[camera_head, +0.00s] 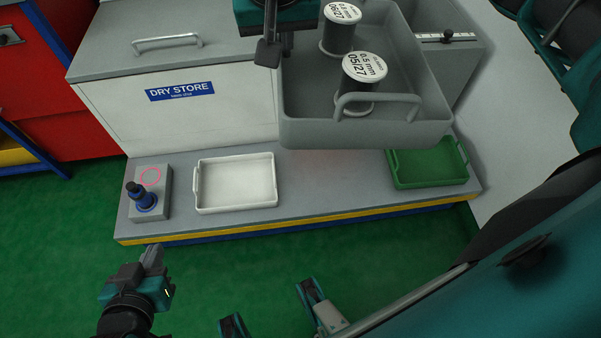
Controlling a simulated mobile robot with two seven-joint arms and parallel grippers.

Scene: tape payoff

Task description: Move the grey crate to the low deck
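The grey crate (310,132) is at the upper middle, level, with a loop handle on its near wall. Two dark spools with white labelled tops, a nearer spool (362,70) and a farther spool (340,28), stand in it. It overlaps the cabinet front and appears raised above the low deck (310,197). A teal and black part, which looks like my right gripper (277,45), is at the crate's left rim; its grip is unclear. My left gripper (152,257) is low at the left, before the deck, empty, its fingers seemingly together.
On the deck are a white tray (203,207), a green tray (428,184) at the right, and a grey block (165,205) with a blue-black knob at the left. The deck is bare between the trays. The DRY STORE cabinet (190,120) stands behind.

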